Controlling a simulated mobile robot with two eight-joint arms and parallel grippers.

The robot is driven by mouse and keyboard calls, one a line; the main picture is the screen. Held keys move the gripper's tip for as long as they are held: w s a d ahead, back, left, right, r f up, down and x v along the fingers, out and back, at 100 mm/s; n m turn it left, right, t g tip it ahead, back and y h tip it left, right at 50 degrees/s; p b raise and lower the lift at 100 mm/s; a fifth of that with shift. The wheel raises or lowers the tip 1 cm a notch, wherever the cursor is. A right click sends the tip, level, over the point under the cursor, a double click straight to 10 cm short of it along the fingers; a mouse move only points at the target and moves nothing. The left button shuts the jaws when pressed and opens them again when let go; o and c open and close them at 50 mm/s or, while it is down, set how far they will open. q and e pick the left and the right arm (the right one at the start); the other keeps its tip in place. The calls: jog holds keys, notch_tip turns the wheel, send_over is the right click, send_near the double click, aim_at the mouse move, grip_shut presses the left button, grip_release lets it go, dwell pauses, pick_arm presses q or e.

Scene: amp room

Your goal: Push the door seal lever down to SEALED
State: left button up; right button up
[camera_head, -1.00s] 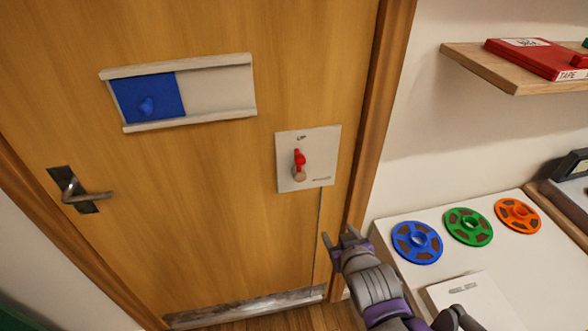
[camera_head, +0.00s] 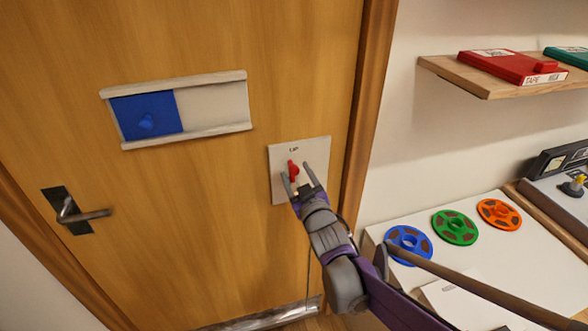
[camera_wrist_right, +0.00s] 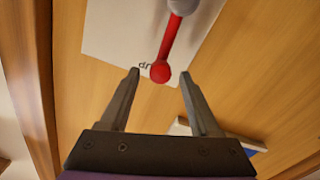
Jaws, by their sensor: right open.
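The red door seal lever (camera_head: 293,171) is on a white plate (camera_head: 318,150) marked "UP" on the wooden door. It points up, toward that label. My right gripper (camera_head: 299,176) is open and in front of the plate, its fingers to either side of the lever in the head view. In the right wrist view the lever's red knob (camera_wrist_right: 160,72) lies between and just beyond the open fingertips (camera_wrist_right: 162,78), with no contact visible. The lower plate and lever pivot are hidden behind the gripper in the head view. My left gripper is not in view.
A blue sliding panel (camera_head: 160,110) sits in a rail on the door, and a door handle (camera_head: 75,212) is at left. At right is a white table with blue (camera_head: 408,243), green (camera_head: 455,228) and orange (camera_head: 499,214) reels. A shelf (camera_head: 470,77) holds a red tape box (camera_head: 505,66).

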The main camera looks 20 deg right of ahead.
jog(key=shift+w, duration=1.15)
grip_shut()
dwell(0.6)
